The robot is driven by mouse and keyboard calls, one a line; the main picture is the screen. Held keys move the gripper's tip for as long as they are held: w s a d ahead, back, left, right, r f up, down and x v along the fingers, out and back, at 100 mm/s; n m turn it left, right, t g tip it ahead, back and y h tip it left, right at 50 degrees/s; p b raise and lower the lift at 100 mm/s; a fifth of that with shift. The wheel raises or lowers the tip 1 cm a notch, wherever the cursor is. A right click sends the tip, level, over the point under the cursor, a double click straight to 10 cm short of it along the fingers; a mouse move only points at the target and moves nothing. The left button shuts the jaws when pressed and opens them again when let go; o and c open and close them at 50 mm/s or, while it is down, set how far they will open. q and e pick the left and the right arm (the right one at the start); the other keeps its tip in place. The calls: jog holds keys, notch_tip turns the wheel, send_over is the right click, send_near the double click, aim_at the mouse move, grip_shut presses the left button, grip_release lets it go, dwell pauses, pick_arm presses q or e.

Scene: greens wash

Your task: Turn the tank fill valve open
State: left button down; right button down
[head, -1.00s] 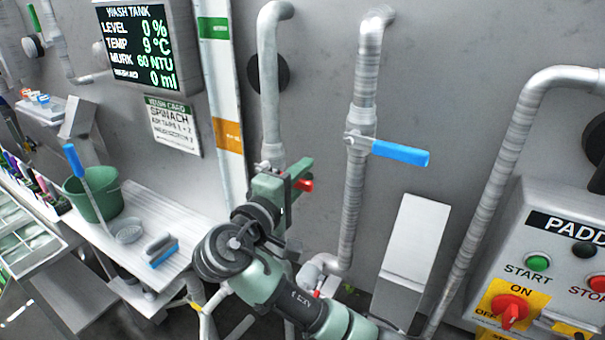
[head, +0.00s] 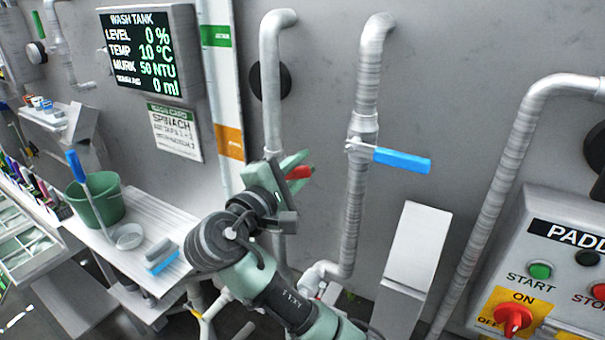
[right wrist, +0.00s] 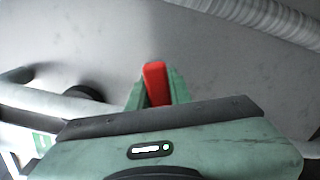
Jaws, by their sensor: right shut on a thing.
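A valve with a red lever handle (head: 300,173) sits on the left wall pipe (head: 272,95). In the right wrist view the red handle (right wrist: 156,82) stands between the green fingers. The valve body is mostly hidden behind my gripper. A second valve with a blue lever handle (head: 402,160) is on the middle pipe (head: 357,200); the handle lies across the pipe. The wash tank display (head: 150,52) reads level 0 %. My left gripper is out of view.
A paddle control box (head: 560,240) with buttons and a red switch is at the right. A white sloped box (head: 418,245) stands below the blue handle. A shelf at the left holds a green bucket (head: 98,208) and brushes (head: 160,252).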

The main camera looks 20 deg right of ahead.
jog(key=shift+w+a+r+n, duration=0.15)
jog(key=shift+r+n, duration=0.25)
jog(key=shift+n, duration=0.2)
jog(key=shift+w+a+r+n, duration=0.15)
jog(key=shift+r+n, duration=0.25)
jog(key=shift+n, duration=0.2)
jog(key=c, duration=1.3)
grip_release()
jog(key=shift+d, duration=0.1)
jog(key=shift+b+v, duration=1.85)
jog(key=shift+v, duration=1.95)
